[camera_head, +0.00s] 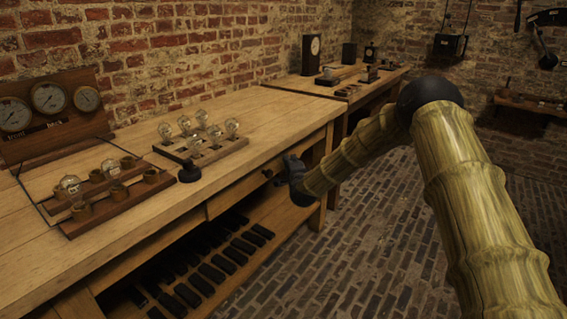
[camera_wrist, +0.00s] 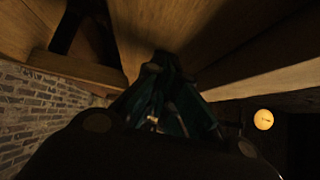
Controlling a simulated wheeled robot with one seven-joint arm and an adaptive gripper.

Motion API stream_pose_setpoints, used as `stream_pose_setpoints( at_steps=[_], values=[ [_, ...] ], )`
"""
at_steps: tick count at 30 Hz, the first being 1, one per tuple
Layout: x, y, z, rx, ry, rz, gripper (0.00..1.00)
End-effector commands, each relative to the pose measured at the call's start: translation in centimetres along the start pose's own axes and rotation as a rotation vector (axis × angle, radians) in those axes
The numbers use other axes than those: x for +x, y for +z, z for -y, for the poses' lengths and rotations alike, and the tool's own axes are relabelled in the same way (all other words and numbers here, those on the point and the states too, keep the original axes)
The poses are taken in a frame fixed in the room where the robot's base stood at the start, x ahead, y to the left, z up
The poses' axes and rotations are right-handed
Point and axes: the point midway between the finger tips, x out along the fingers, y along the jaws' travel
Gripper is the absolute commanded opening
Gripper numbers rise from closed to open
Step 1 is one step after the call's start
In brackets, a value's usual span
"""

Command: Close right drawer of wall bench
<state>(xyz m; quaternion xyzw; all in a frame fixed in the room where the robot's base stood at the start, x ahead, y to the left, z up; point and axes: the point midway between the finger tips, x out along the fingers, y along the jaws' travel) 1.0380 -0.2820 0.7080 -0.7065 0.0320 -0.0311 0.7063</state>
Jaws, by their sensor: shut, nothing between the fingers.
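The wall bench (camera_head: 120,215) is a long wooden workbench along the brick wall. Its right drawer (camera_head: 238,192) is a wooden front under the bench top with a small dark knob (camera_head: 267,173). I cannot tell how far the drawer stands out. My gripper (camera_head: 291,166) is dark and shut, with nothing held. It is in front of the drawer face, just right of the knob. In the wrist view the closed fingers (camera_wrist: 158,72) point at a brown wooden surface (camera_wrist: 185,35). Whether they touch it is not clear.
Bulbs on a wooden rack (camera_head: 205,148), a jar rack (camera_head: 112,195) and a gauge panel (camera_head: 50,105) stand on the bench. Dark blocks (camera_head: 215,273) line the lower shelf. A second bench (camera_head: 345,88) stands beyond. The brick floor (camera_head: 370,235) at right is clear.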

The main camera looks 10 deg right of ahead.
Motion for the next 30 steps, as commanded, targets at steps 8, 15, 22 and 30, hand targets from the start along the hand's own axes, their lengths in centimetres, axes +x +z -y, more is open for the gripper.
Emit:
stream_pose_setpoints(
  at_steps=[8, 15, 22, 30],
  values=[
    [0.2, 0.4, 0.3, 0.001, -0.004, 0.003, 0.0],
    [0.2, 0.5, 0.4, 0.001, -0.005, 0.006, 0.0],
    [-1.0, -0.7, 0.3, 0.003, -0.004, 0.01, 0.0],
    [-5.3, -1.6, 0.3, 0.003, -0.001, 0.011, 0.0]
  ],
)
